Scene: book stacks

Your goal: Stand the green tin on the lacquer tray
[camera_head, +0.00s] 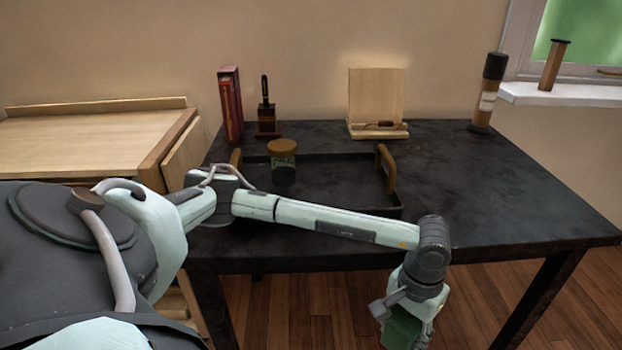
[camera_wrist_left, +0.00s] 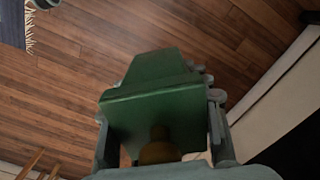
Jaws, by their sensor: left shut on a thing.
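The green tin (camera_head: 403,332) is in my left gripper (camera_head: 406,318), in front of the table's front edge and lower than the tabletop in the head view. In the left wrist view the tin (camera_wrist_left: 155,107) is boxy and sits between the two grey fingers (camera_wrist_left: 162,125), with floor behind it. A round yellowish knob shows on its near side. The dark lacquer tray (camera_head: 330,157) lies on the table, with two brown handles. My left arm crosses in front and hides part of its near side. My right gripper is not in view.
A jar with a brown lid (camera_head: 284,165) stands in the tray's left part; the tray's middle and right look clear. Behind are a red book (camera_head: 230,105), a pen stand (camera_head: 267,120) and a wooden stand (camera_head: 376,100).

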